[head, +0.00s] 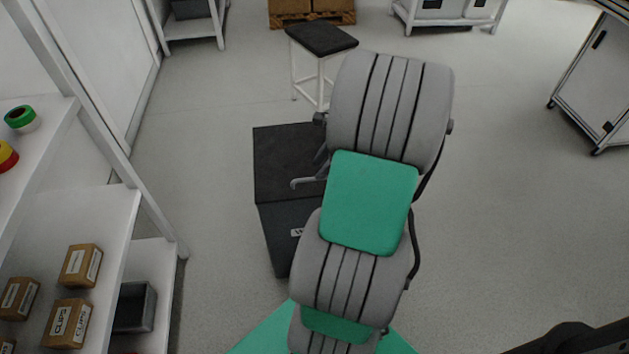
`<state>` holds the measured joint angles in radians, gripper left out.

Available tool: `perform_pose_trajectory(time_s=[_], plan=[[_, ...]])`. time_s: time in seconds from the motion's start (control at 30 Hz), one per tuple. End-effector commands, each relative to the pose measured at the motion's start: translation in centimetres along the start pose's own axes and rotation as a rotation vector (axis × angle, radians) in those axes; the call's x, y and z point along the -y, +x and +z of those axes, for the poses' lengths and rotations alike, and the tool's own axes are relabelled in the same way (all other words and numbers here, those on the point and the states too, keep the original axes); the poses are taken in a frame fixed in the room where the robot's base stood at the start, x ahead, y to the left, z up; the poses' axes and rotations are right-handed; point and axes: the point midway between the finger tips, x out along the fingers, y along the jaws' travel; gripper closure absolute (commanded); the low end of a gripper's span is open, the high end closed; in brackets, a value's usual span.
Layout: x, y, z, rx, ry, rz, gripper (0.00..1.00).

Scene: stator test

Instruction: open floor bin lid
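The floor bin (278,228) is a dark grey box on the floor, left of the middle in the head view. Its flat black lid (283,158) lies level on top and looks closed. A pale label on the bin's front is partly covered. My grey and green arm reaches up across the picture and hides the bin's right side. A small grey hooked part (306,183) sticks out from behind the arm over the lid's near right area. It may be part of my gripper; the rest is hidden. I cannot tell whether it touches the lid.
A black-topped stool (322,38) stands behind the bin. A white shelf (118,215) with small boxes (82,265), tape rolls and a grey tray (135,307) runs along the left. A pallet (311,18) is at the back, a cabinet (596,80) at the right. Right floor is clear.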

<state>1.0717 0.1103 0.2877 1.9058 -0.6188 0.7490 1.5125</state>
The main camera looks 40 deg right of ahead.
Motion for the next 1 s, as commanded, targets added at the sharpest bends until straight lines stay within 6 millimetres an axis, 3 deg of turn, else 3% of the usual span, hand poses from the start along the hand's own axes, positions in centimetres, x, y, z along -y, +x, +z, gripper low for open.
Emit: perform_pose_trajectory(time_s=[0.03,0.2,0.53,0.93,1.0], plan=[[-0.2,1.4,-0.1,0.001,0.000,0.004,0.68],[-0.1,4.1,-0.1,0.000,-0.001,0.002,0.68],[-0.1,4.7,0.0,-0.002,-0.001,0.001,0.68],[-0.1,4.7,0.0,-0.002,-0.002,0.001,0.99],[-0.1,4.7,0.0,-0.002,-0.002,0.001,1.00]])
